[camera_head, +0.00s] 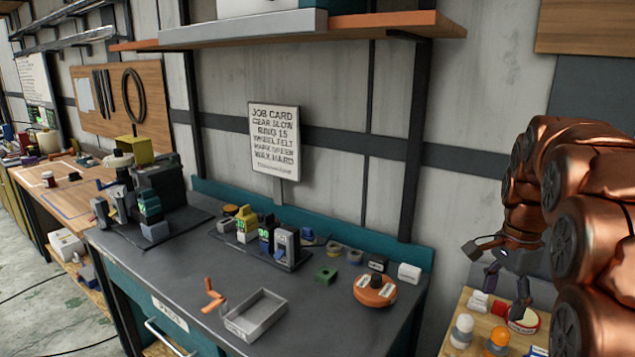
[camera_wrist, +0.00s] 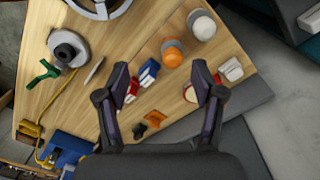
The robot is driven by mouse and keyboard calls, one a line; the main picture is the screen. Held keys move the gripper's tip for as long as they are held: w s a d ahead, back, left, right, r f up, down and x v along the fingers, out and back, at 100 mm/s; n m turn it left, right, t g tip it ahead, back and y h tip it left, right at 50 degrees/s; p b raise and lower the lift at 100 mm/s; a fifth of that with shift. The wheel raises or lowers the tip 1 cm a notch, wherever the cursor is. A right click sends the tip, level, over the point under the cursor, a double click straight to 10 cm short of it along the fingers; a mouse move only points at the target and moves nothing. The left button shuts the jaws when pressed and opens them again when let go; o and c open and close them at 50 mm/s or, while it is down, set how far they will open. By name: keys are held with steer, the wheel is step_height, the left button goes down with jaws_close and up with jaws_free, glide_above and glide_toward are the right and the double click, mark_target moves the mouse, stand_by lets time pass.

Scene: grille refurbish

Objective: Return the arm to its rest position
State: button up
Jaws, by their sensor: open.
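My gripper (camera_head: 507,272) is at the right of the head view, at the end of my copper-coloured arm, above a small wooden table (camera_head: 452,345). In the wrist view my gripper (camera_wrist: 164,85) has its two dark fingers spread wide apart, with nothing held between them. Below the fingers, the wooden table (camera_wrist: 105,100) shows with several small objects on it. A blue, white and red item (camera_wrist: 148,73) lies under the gap between the fingers, apart from them.
Orange-capped (camera_wrist: 172,55) and white-capped (camera_wrist: 202,26) bottles stand near the fingers. A grey-topped workbench (camera_head: 325,300) holds a metal tray (camera_head: 255,315), an orange round object (camera_head: 375,290) and several small devices.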

steer(key=s+a+f+n+p, duration=0.1)
steer(key=s+a+f+n, duration=0.2)
steer(key=s+a+n, duration=0.5)
steer(key=s+a+f+n+g+p, duration=0.1)
steer(key=s+a+f+n, duration=0.3)
steer(key=s, duration=1.5)
steer(key=a+n, duration=0.4)
steer(key=a, duration=0.2)
steer(key=shift+a+f+n+g+p, duration=0.2)
steer(key=shift+a+n+g+p, duration=0.1)
steer(key=shift+a, duration=0.05)
